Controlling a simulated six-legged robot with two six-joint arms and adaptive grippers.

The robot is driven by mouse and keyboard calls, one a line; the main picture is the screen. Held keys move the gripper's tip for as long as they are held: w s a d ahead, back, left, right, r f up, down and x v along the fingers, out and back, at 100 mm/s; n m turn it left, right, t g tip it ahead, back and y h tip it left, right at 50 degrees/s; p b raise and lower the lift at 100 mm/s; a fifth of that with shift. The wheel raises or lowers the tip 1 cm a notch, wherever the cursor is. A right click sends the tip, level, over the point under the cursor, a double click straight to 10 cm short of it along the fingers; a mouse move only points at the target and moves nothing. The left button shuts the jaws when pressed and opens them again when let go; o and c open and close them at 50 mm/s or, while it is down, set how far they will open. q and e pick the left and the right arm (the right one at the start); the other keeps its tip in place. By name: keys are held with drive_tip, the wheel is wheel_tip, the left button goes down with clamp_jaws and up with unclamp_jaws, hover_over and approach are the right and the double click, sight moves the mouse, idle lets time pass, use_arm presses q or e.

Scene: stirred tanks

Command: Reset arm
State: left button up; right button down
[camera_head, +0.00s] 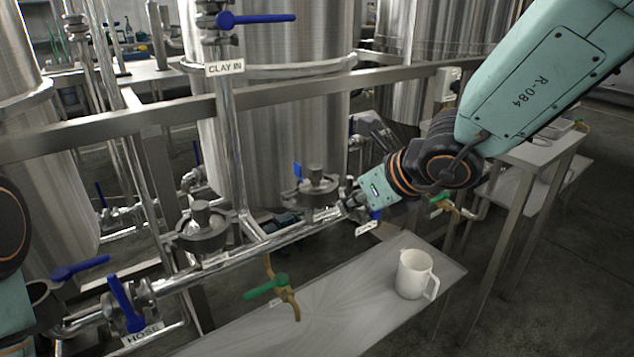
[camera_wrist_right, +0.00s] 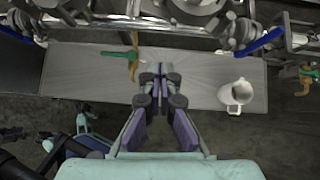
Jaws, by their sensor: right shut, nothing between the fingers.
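My right gripper (camera_head: 350,203) is at the end of the teal right arm, which comes in from the upper right in the head view. It appears in front of the steel pipework, above the bench. In the right wrist view the gripper (camera_wrist_right: 158,74) has its fingers together, with nothing between them. They appear over the bench, between a green-handled valve and a white jug. Only pieces of my left arm show at the left edge of the head view; its gripper is out of frame.
A white jug (camera_head: 414,274) stands upright on the narrow steel bench (camera_head: 335,318). A green-handled tap (camera_head: 267,287) hangs near the bench's back edge. Blue-handled valves (camera_head: 122,303) line the horizontal pipe. Large steel tanks (camera_head: 275,125) stand behind. Open floor shows at the lower right.

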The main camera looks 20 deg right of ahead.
drive_tip(key=s+d+f+n+g+h, duration=0.25)
drive_tip(key=s+d+f+n, duration=0.3)
drive_tip(key=f+n, duration=0.55)
drive_tip(key=s+d+f+n+g+h, duration=0.1)
drive_tip(key=s+d+f+n+h, duration=0.3)
drive_tip(key=s+f+n, duration=0.65)
use_arm(q)
drive_tip(key=shift+w+r+p, duration=0.1)
drive_tip(key=shift+r+p, duration=0.85)
use_arm(e)
drive_tip(key=s+a+f+n+g+y, duration=0.1)
drive_tip(key=s+f+n, duration=0.3)
drive_tip(key=s, duration=0.4)
drive_tip(key=s+a+f+n+g+y, duration=0.2)
drive_tip(key=s+a+f+n+g, duration=0.1)
drive_tip(key=s, duration=0.6)
wheel_tip(320, 180, down, 3)
drive_tip(key=shift+s+a+r+n+g, duration=0.1)
drive_tip(key=shift+s+a+n+g, duration=0.25)
drive_tip(key=shift+a+n, duration=0.65)
drive_tip(key=shift+d, duration=0.15)
